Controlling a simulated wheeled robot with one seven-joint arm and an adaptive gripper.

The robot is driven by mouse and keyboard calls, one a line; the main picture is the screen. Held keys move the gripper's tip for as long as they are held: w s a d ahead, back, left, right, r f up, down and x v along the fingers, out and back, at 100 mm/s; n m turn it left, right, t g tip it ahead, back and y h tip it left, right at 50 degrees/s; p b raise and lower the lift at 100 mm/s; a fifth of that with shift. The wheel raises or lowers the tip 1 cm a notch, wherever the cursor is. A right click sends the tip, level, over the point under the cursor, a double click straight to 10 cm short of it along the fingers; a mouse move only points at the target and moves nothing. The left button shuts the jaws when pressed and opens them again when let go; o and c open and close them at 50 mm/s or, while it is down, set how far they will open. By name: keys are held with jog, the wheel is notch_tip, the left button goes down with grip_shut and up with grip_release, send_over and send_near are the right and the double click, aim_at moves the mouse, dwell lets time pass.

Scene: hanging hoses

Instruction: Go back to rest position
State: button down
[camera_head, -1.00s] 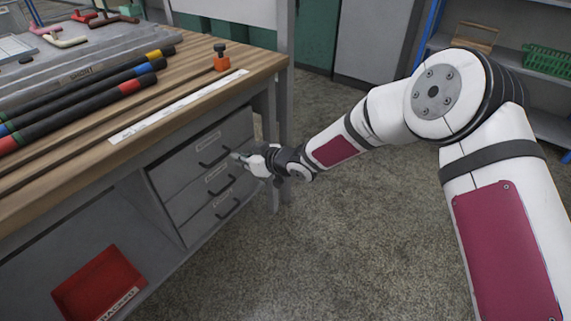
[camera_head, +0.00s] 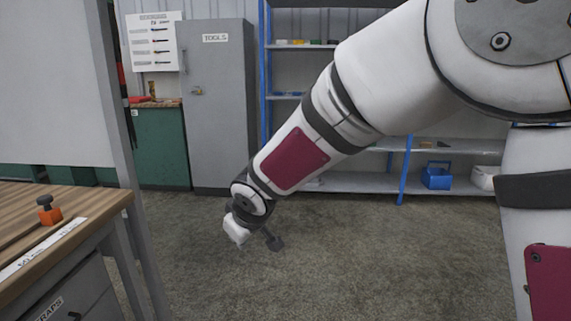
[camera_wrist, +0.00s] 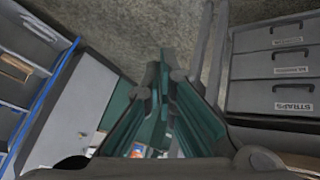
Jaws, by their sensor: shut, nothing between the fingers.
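My gripper (camera_head: 238,229) hangs at the end of my arm over open floor in the head view, right of the workbench (camera_head: 92,208) and apart from it. It is small there, and its fingertips are not clear. In the wrist view my gripper (camera_wrist: 167,70) has its fingers together, with nothing between them. No held object shows.
Drawers (camera_wrist: 270,92) of the workbench stand close on the right of the wrist view. An orange clamp (camera_head: 50,212) sits on the bench. A grey tool cabinet (camera_head: 220,110) and blue-framed shelves (camera_head: 350,182) stand behind. The floor (camera_head: 330,260) between is clear.

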jog(key=s+d+r+m+g+h, duration=0.1)
jog(key=s+d+r+m+h, duration=0.25)
jog(key=s+d, duration=0.65)
jog(key=s+d+r+m+g+h, duration=0.1)
jog(key=s+d+r+m+h, duration=0.35)
jog(key=d, duration=1.05)
jog(key=s+d+f+m+g+y, duration=0.1)
jog(key=s+d+m+g+y, duration=0.1)
jog(key=s, duration=1.1)
jog(key=s+d+f+m+g+y, duration=0.1)
jog(key=s+d+g+y, duration=0.15)
jog(key=s, duration=1.05)
notch_tip(320, 180, up, 30)
jog(key=t+p, duration=0.4)
jog(key=p, duration=2.4)
jog(key=shift+d+r, duration=0.15)
jog(key=shift+r, duration=0.05)
